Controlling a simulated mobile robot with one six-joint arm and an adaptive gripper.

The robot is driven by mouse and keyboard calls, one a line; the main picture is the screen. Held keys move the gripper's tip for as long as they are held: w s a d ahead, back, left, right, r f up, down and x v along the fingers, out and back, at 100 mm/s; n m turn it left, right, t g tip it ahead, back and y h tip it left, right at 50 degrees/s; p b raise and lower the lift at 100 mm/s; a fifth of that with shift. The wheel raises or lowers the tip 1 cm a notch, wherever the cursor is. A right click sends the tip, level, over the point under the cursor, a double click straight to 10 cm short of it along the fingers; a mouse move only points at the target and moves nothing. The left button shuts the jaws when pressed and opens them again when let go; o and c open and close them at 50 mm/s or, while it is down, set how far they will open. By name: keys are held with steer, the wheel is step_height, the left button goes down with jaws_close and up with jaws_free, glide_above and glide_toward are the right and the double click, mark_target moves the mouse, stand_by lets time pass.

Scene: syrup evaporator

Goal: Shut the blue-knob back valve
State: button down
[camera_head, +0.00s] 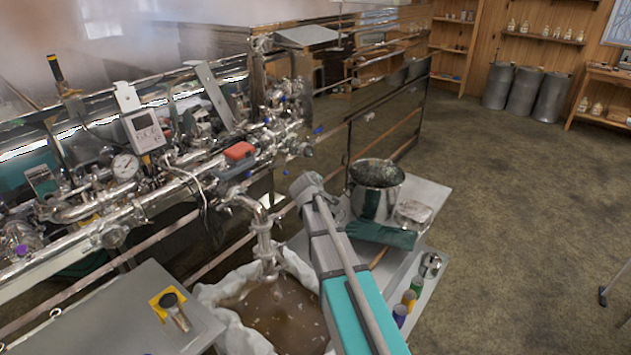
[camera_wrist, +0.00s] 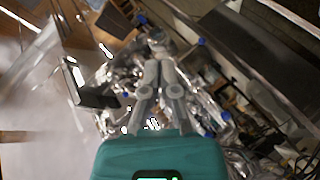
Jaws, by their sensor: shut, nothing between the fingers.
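Several blue knobs show among the steel pipes and valves, including a blue knob (camera_head: 318,130) at the right end of the pipework in the head view. I cannot tell which belongs to the back valve. In the wrist view, one blue knob (camera_wrist: 226,115) lies right of my gripper (camera_wrist: 157,50), and another blue knob (camera_wrist: 141,19) lies just above and left of its fingertips. My gripper's grey fingers are together and empty, pointing toward the pipework. Contact with any knob cannot be made out. In the head view my gripper is hidden beyond my arm.
Below the outlet stands a cloth-lined tub (camera_head: 215,292) of brown liquid. A steel pot (camera_head: 375,190) stands at right. Open floor (camera_head: 490,240) lies farther right.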

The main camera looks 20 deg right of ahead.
steer(key=shift+s+f, duration=0.15)
steer(key=shift+s, duration=0.05)
steer(key=c, duration=1.2)
jaws_free()
steer(key=o, duration=0.4)
steer(key=shift+w+r+n, duration=0.3)
steer(key=shift+w+r, duration=0.05)
steer(key=shift+w, duration=0.05)
steer(key=o, duration=0.4)
steer(key=w+r+n, duration=0.1)
steer(key=w+r+n+t, duration=0.1)
steer(key=n, duration=0.1)
steer(key=w+r+n+t, duration=0.1)
steer(key=shift+w+a+r+n+p, duration=0.2)
steer(key=shift+w+n+p, duration=0.1)
steer(key=shift+w+p, duration=0.1)
steer(key=shift+c, duration=0.2)
steer(key=w+a+r+n+t+y+p, duration=0.1)
steer(key=w+a+r+n+t+y, duration=0.1)
steer(key=n, duration=1)
steer(key=w+a+r+n+t+y+p, duration=0.1)
steer(key=w+a+r+n+y, duration=0.3)
steer(key=n, duration=0.8)
steer(key=shift+w+a+r+t+y, duration=0.45)
steer(key=shift+w+a+y, duration=0.55)
steer(key=shift+w+y, duration=0.9)
steer(key=shift+w, duration=0.1)
